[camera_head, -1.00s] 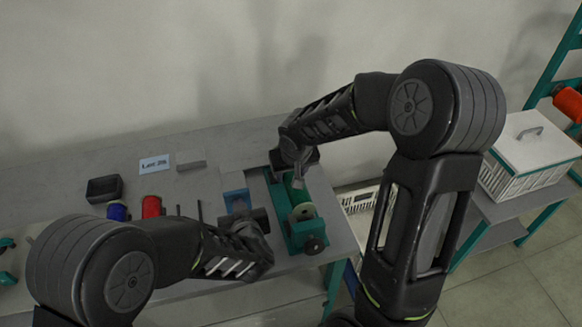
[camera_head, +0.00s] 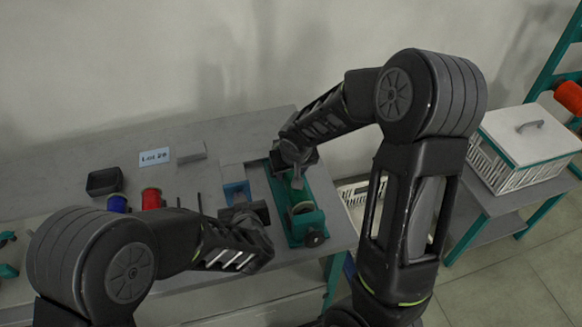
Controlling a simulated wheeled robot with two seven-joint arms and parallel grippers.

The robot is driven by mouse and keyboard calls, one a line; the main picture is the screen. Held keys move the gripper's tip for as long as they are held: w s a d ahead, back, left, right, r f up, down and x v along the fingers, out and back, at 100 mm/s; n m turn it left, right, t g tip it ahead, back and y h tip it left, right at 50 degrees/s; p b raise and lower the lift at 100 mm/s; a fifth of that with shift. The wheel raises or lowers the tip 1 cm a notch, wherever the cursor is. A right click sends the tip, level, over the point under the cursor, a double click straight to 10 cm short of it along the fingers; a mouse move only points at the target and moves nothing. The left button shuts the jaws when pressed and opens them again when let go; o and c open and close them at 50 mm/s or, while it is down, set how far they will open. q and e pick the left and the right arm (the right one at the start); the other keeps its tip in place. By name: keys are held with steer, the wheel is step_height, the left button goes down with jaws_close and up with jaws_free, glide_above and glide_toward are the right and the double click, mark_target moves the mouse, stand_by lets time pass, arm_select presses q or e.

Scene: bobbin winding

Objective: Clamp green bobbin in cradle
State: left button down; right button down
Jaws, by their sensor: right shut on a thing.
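The teal cradle (camera_head: 311,222) stands on the right part of the bench, with a dark round knob (camera_head: 314,238) on its near end. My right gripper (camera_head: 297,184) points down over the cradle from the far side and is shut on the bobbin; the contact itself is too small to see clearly. My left gripper (camera_head: 241,212) is low over the bench, left of the cradle, close to a blue block (camera_head: 236,190). Its fingers are dark and unclear.
A blue spool (camera_head: 117,204), a red spool (camera_head: 151,199), a black open bin (camera_head: 104,182), a "Lot 28" card (camera_head: 156,157) and a grey block (camera_head: 191,152) are on the bench's left side. A white lidded basket (camera_head: 520,150) stands on a side table at right.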

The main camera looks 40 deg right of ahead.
arm_select(q)
steer(key=shift+w+r, duration=0.1)
steer(key=shift+r, duration=0.05)
arm_select(e)
steer(key=shift+f, duration=0.35)
steer(key=c, duration=0.6)
jaws_free()
step_height(320, 180, up, 9)
steer(key=shift+f, duration=0.1)
